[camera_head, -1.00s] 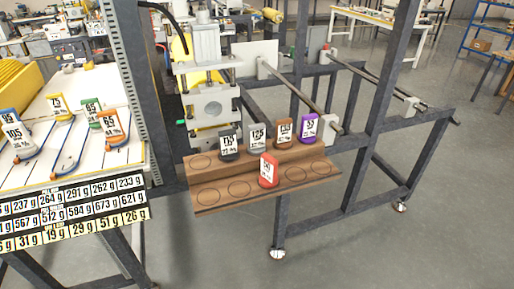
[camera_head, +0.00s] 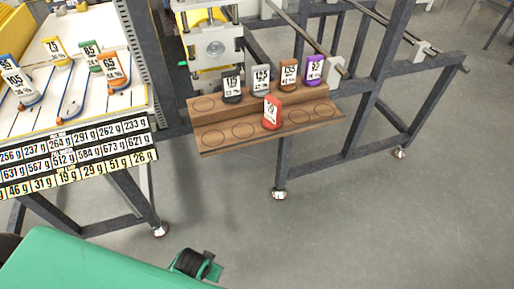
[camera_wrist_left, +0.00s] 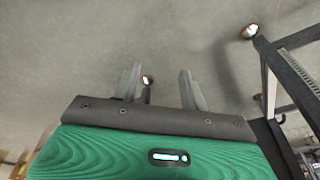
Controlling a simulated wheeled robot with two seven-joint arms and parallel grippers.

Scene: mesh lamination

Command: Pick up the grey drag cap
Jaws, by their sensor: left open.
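The grey drag cap (camera_head: 261,82) stands upright on the upper step of a brown wooden rack (camera_head: 322,122), with a white label on its front. A darker, nearly black cap (camera_head: 232,87) is to its left and a brown cap (camera_head: 288,76) to its right. My left gripper (camera_wrist_left: 160,88) shows in the left wrist view with its two fingers apart and nothing between them, over grey floor. In the head view a green part of my left arm enters at the bottom left, well below the rack. My right gripper is not seen.
A purple cap (camera_head: 314,71) is at the upper step's right, and a red cap (camera_head: 272,113) stands on the lower step. A white sloped board (camera_head: 85,95) with several caps is at left. Dark frame legs (camera_head: 285,165) stand under the rack. Floor in front is clear.

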